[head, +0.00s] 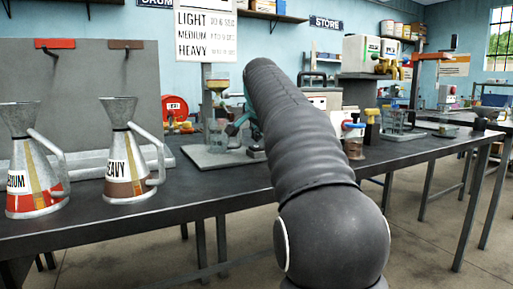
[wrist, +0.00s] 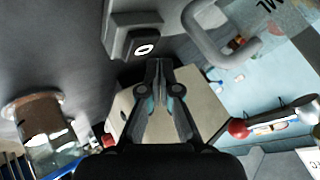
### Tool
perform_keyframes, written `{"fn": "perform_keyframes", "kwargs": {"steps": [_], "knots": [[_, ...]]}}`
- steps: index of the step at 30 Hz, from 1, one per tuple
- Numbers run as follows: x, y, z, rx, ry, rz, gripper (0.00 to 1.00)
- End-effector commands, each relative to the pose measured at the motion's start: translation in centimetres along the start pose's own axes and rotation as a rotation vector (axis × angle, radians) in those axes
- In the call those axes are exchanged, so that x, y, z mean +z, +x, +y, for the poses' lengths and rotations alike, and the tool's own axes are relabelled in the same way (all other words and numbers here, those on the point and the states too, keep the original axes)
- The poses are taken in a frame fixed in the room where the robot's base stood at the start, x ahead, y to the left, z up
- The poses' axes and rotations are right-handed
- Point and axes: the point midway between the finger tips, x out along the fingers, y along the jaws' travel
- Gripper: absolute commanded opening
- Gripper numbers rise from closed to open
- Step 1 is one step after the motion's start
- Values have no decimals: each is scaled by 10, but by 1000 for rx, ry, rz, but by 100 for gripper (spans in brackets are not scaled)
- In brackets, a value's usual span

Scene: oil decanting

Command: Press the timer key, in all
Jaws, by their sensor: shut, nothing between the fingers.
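In the wrist view, my gripper (wrist: 157,64) is shut and empty, its fingertips together. Just beyond the tips is a dark block (wrist: 118,42) with a raised key-like part bearing a white oval mark (wrist: 144,48). It may be the timer key, but no label shows. The tips look close to its lower edge, and I cannot tell whether they touch it. In the head view, my arm reaches over the bench and hides most of the area around the gripper.
A heavy-oil jug (head: 124,178) and a medium jug (head: 25,185) stand on the bench (head: 230,189) at left. A stand with a grey base (head: 205,157) is left of my arm. The wrist view shows a beige box (wrist: 200,100), a glass jar (wrist: 45,130) and a red-knobbed lever (wrist: 238,128).

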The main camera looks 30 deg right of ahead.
Motion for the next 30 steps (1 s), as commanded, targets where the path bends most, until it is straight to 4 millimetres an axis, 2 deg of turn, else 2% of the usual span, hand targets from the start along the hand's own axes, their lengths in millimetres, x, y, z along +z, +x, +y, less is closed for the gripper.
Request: {"fn": "perform_keyframes", "kwargs": {"steps": [30], "knots": [[6,7,6,0,0,0,0]]}}
